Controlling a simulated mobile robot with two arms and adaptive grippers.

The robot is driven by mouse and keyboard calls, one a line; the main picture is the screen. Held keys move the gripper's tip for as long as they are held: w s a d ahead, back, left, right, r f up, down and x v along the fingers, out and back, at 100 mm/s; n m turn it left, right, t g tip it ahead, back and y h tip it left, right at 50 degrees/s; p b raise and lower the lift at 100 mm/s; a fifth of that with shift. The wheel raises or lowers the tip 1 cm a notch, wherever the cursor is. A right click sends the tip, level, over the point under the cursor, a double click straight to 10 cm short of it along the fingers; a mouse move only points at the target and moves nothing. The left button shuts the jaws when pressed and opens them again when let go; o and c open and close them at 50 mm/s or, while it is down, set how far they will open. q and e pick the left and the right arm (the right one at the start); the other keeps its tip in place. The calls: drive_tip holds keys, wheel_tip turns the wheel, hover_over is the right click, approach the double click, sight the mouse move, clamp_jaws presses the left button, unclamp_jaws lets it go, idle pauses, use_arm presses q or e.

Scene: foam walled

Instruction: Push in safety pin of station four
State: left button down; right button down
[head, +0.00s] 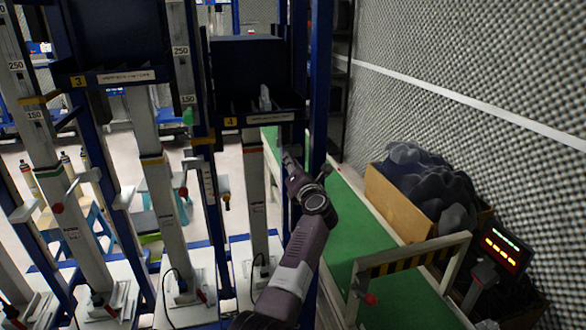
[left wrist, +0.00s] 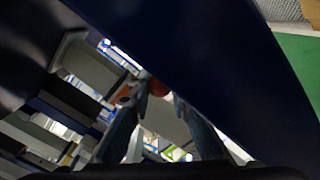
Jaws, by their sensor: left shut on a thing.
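Station four appears to be the press column with the yellow number tag (head: 230,121), just left of my arm; the digit is small. My left gripper (head: 288,160) is at the right side of this column, below its dark blue shelf box, beside a blue upright. The pin's shaft and hole are hidden. In the head view the fingertips are small and the knob cannot be made out. My right gripper is not in view.
A blue upright (head: 319,80) stands close to my left gripper and fills much of the wrist view. Station three (head: 155,150) stands to the left. A green conveyor (head: 352,225) with a striped frame (head: 410,259) lies right, beside a box of dark parts (head: 398,205).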

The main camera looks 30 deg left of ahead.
use_arm(q)
drive_tip(key=c, duration=2.2)
unclamp_jaws()
drive_tip(key=shift+r, duration=0.2)
drive_tip(key=shift+o, duration=0.9)
drive_tip(key=shift+w+a+f, duration=0.15)
drive_tip(key=shift+w+f, duration=0.05)
drive_tip(key=shift+f, duration=0.05)
drive_tip(key=v, duration=1.2)
drive_tip(key=shift+s+r, duration=0.1)
